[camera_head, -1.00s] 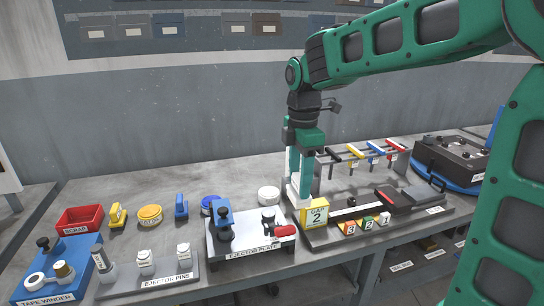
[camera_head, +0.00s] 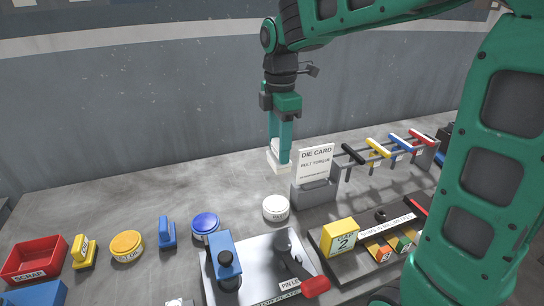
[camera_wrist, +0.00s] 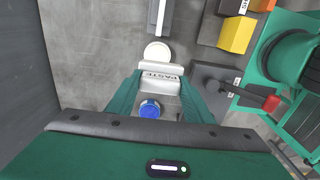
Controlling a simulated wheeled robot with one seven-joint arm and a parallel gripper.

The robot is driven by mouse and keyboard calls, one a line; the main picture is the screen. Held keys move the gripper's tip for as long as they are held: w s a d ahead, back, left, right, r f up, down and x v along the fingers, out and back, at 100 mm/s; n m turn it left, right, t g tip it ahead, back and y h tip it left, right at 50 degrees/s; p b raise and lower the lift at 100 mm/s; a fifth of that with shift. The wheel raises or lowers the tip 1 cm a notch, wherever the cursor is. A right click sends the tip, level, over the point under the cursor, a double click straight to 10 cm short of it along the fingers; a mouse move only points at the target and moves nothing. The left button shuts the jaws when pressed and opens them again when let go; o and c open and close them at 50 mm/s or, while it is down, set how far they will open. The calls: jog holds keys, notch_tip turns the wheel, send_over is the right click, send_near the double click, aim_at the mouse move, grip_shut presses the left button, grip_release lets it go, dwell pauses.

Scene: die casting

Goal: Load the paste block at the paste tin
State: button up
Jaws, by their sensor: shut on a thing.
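My gripper (camera_head: 279,150) is shut on the white paste block (camera_head: 279,162), holding it in front of the grey wall. In the wrist view the block (camera_wrist: 160,78) sits between the green fingers (camera_wrist: 157,92) with its "PASTE" label showing. The white round paste tin (camera_head: 276,208) stands on the bench, below the block in the head view. In the wrist view the tin (camera_wrist: 157,52) shows just beyond the block, partly covered by it. The block appears above the bench and apart from the tin; the exact gap cannot be told.
A die card stand (camera_head: 316,190) is right of the tin. A blue tin (camera_head: 205,224), blue block (camera_head: 167,232) and yellow tin (camera_head: 127,245) are left. The ejector plate fixture (camera_head: 260,265) and yellow gap block (camera_head: 340,238) are in front. Coloured-handled tools (camera_head: 378,147) hang at the right.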

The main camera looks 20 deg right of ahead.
jog(key=shift+w, duration=0.45)
notch_tip(320, 180, down, 13)
jog(key=shift+a+f, duration=0.1)
dwell(0.6)
jog(key=shift+s+f, duration=0.1)
jog(key=shift+f, duration=0.4)
dwell(2.0)
jog(key=shift+r, duration=0.1)
jog(key=shift+r, duration=3.45)
